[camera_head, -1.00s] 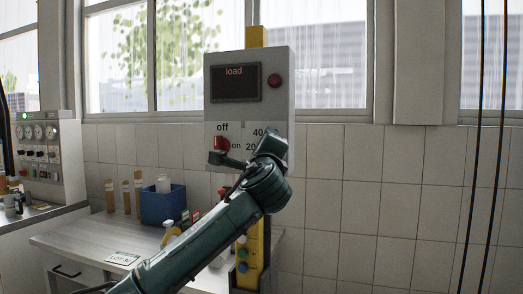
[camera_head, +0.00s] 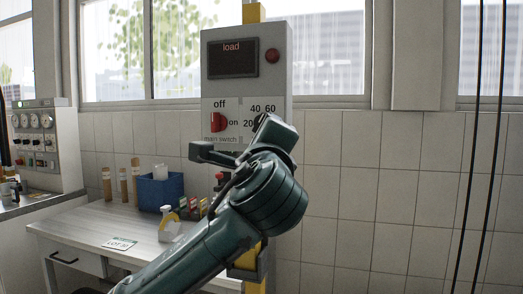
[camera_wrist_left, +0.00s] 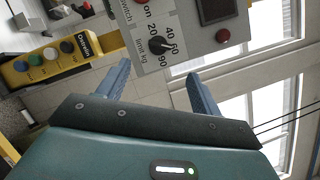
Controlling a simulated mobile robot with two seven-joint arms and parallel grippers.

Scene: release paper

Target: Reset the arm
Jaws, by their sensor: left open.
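My left arm comes in from the lower left in the head view, and its dark green wrist (camera_head: 270,190) is in front of the lower part of a grey control box (camera_head: 245,90). My left gripper (camera_wrist_left: 158,86) shows in the wrist view with its two blue-grey fingers spread apart and nothing between them. The control box's weight-limit dial (camera_wrist_left: 165,44) lies beyond the fingertips, apart from them. In the head view the fingers are hidden behind the wrist. A red main switch (camera_head: 218,122) sits beside the off and on labels. My right gripper is not in view.
The box has a "load" screen (camera_head: 233,64) and a red lamp (camera_head: 272,56). A yellow strip of coloured buttons (camera_wrist_left: 52,54) is below it.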

